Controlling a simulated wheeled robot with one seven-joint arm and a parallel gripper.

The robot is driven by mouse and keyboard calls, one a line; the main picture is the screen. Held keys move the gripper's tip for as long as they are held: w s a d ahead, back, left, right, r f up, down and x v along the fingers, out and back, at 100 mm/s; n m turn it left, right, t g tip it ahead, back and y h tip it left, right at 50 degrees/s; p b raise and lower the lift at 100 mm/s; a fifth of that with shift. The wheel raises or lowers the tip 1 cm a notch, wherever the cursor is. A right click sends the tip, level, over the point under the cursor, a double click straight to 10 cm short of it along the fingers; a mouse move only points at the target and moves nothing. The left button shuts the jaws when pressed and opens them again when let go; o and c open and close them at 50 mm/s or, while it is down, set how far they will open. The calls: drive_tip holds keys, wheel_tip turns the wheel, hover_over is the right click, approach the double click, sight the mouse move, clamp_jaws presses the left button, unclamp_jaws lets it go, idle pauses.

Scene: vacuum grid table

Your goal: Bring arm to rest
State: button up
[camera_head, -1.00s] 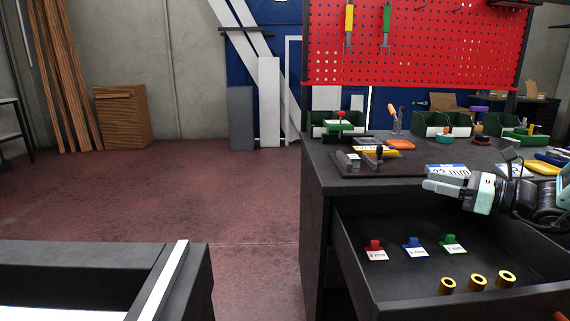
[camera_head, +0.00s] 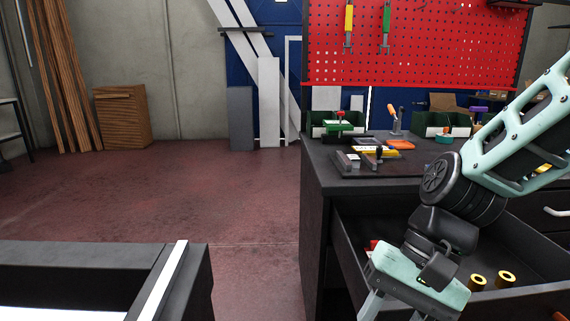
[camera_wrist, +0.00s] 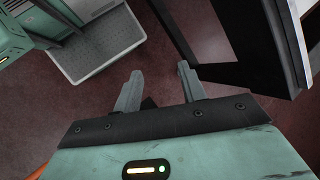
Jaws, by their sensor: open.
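My gripper (camera_wrist: 160,90) is open and empty in the wrist view, its two grey fingers apart and pointing down over the dark red floor. In the head view my arm comes in from the right, and the teal gripper body hangs low at the bottom, in front of the open drawer (camera_head: 525,240). The fingertips are cut off by the lower edge of that view. The arm hides much of the drawer and the right part of the workbench (camera_head: 322,172).
Gold cylinders (camera_head: 505,279) and a red piece lie in the drawer. Green bins (camera_head: 330,118) and tools stand on the bench below a red pegboard (camera_head: 420,50). A dark frame with a white strip (camera_head: 160,280) is at lower left. Floor (camera_head: 230,200) between them is clear.

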drive_tip(key=s+d+n+t+h, duration=0.25)
drive_tip(key=s+n+h, duration=0.3)
drive_tip(key=n, duration=0.55)
wheel_tip(320, 180, up, 16)
drive_tip(key=p, duration=1.6)
drive_tip(key=shift+s+a+t+y+p, duration=0.25)
drive_tip(key=shift+a+t+y+p, duration=0.1)
drive_tip(key=shift+t+p, duration=0.1)
